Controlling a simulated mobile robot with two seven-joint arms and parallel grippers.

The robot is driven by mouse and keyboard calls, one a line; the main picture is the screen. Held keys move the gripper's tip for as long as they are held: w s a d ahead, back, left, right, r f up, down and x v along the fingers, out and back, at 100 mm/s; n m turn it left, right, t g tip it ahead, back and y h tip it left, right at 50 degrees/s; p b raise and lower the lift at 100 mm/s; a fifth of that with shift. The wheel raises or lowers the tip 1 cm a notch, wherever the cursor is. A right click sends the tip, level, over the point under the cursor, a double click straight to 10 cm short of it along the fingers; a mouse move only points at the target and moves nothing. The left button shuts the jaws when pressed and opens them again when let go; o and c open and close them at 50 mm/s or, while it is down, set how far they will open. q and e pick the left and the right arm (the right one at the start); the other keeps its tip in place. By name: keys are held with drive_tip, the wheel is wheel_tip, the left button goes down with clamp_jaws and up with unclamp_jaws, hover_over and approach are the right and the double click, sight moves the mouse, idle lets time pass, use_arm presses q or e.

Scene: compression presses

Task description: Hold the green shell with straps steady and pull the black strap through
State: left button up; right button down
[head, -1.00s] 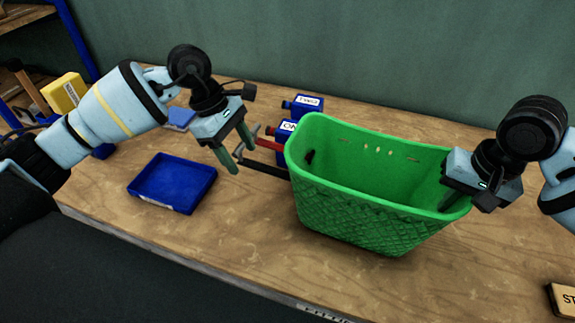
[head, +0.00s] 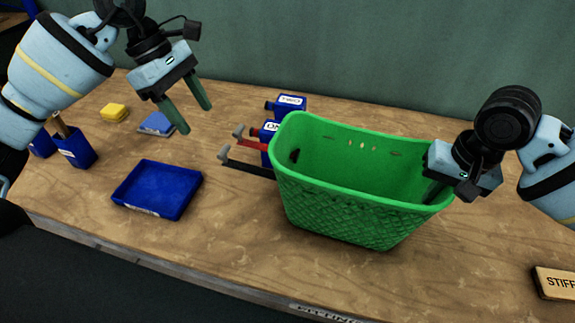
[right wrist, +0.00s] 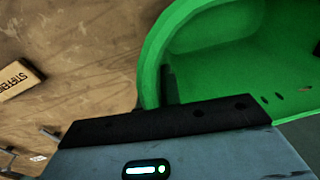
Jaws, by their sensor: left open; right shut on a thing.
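The green shell (head: 350,205) stands on the wooden table with its open top up. A black strap (head: 250,170) and a red strap (head: 251,144) stick out from its left end, each with a grey end piece. The black strap lies nearer the front. My left gripper (head: 196,118) is open and empty, above and left of the strap ends, touching neither. My right gripper (head: 432,192) is shut on the shell's right rim. The rim also shows in the right wrist view (right wrist: 153,60), where my gripper body hides the fingertips.
A blue tray (head: 157,188) lies left of the straps. Blue boxes (head: 287,104) labelled TWO and ONE stand behind them. A blue pot (head: 76,149), yellow pieces (head: 115,112) and a blue item (head: 157,123) are at left. A sign (head: 556,283) lies at front right.

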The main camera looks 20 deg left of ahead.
sight(430, 206)
drive_tip(key=f, duration=0.1)
drive_tip(key=s+f, duration=0.1)
drive_tip(key=f, duration=0.1)
drive_tip(key=shift+g, duration=0.4)
drive_tip(key=c, duration=1.5)
unclamp_jaws()
drive_tip(key=shift+w, duration=0.1)
drive_tip(key=shift+t, duration=0.4)
drive_tip(key=r, duration=0.5)
drive_tip(key=d+r, duration=0.1)
drive_tip(key=r, duration=0.9)
drive_tip(key=shift+w+d, duration=0.1)
drive_tip(key=shift+d, duration=0.1)
drive_tip(key=shift+f, duration=0.1)
